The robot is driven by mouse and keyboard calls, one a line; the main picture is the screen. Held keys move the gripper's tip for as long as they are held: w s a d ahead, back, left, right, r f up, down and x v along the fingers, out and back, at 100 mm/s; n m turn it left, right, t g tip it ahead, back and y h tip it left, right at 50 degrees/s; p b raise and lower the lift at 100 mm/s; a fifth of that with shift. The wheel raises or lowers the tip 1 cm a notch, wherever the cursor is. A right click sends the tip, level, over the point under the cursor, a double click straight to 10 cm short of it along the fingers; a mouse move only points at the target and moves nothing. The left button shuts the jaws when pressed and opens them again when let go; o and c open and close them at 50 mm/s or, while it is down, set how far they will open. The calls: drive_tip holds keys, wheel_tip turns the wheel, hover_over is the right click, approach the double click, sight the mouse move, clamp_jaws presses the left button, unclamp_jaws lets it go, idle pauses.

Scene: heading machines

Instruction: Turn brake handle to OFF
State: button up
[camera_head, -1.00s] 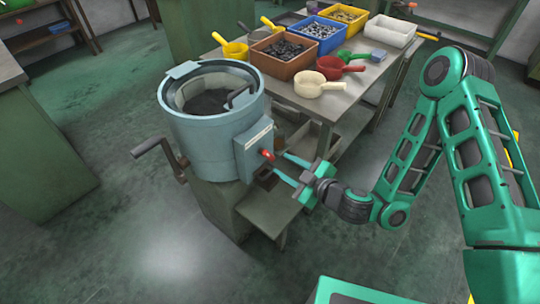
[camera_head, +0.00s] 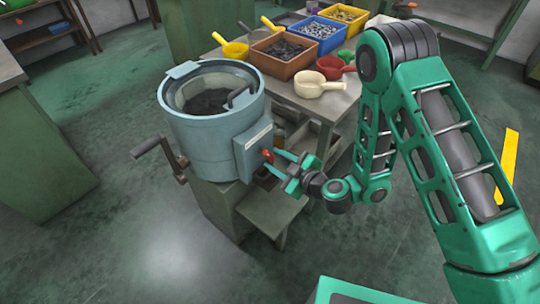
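The brake handle is the small red knob (camera_head: 267,154) on the front of a grey-blue control box (camera_head: 254,152). The box is fixed to the right side of a round grey-blue drum machine (camera_head: 212,110). My gripper (camera_head: 276,161) is right of the red knob, its two green fingers apart and pointing left at it. The fingertips are close around or beside the knob; I cannot tell whether they touch it. The box's label is too small to read.
A black crank (camera_head: 158,148) sticks out left of the drum. Behind it a table holds an orange bin (camera_head: 285,55), a blue bin (camera_head: 318,35), a yellow scoop (camera_head: 235,50) and a cream pan (camera_head: 310,84). Floor is open at the front left.

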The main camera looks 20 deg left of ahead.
sight(270, 156)
drive_tip(key=shift+x, duration=2.2)
drive_tip(key=shift+r, duration=0.1)
drive_tip(key=shift+c, duration=0.2)
clamp_jaws()
drive_tip(key=shift+d, duration=0.15)
